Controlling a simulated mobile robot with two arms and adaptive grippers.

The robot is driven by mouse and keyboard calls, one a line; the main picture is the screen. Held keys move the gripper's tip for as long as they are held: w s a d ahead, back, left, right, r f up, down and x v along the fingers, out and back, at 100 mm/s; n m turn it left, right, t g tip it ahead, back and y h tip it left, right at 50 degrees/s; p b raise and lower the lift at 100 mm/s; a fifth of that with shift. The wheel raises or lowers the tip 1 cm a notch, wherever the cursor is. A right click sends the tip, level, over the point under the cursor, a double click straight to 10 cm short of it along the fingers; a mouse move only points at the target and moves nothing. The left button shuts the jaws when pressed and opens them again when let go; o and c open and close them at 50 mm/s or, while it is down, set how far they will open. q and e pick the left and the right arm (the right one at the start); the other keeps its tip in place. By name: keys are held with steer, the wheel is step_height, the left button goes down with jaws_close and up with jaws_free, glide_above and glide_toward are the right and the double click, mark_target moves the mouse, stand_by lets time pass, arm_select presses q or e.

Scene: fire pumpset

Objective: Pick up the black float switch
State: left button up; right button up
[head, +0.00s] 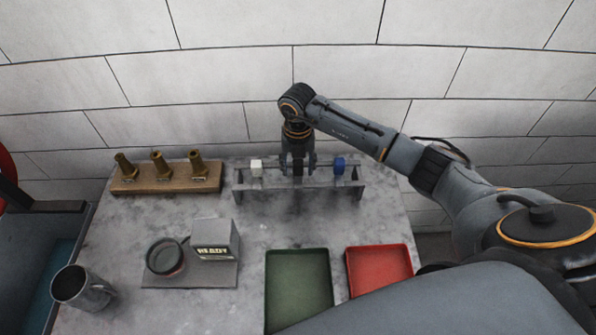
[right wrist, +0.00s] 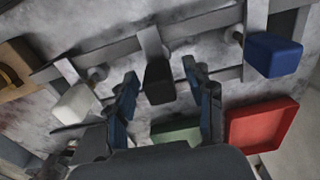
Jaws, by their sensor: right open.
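The black float switch (right wrist: 158,82) hangs on a grey rack between a white float switch (right wrist: 75,103) and a blue one (right wrist: 273,54). In the head view the rack (head: 300,194) stands at the back of the table, with the white switch (head: 256,165) at left and the blue switch (head: 339,164) at right. My right gripper (head: 298,170) points down at the middle of the rack and largely hides the black switch there. In the right wrist view its fingers (right wrist: 170,84) are open, one on each side of the black switch, with visible gaps. My left gripper is out of view.
A green tray (head: 298,255) and a red tray (head: 380,247) lie in front of the rack. A wooden block with brass fittings (head: 166,184) stands at back left. A metal mug (head: 82,289), a round dark container (head: 165,257) and a grey box (head: 215,240) are at left.

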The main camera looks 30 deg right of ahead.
steer(key=shift+f, duration=0.95)
steer(key=shift+w+f, duration=0.1)
steer(key=shift+f, duration=0.15)
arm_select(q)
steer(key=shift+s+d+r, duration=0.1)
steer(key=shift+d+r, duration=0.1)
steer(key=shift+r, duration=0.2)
arm_select(e)
jaws_close()
steer(key=shift+r, duration=0.2)
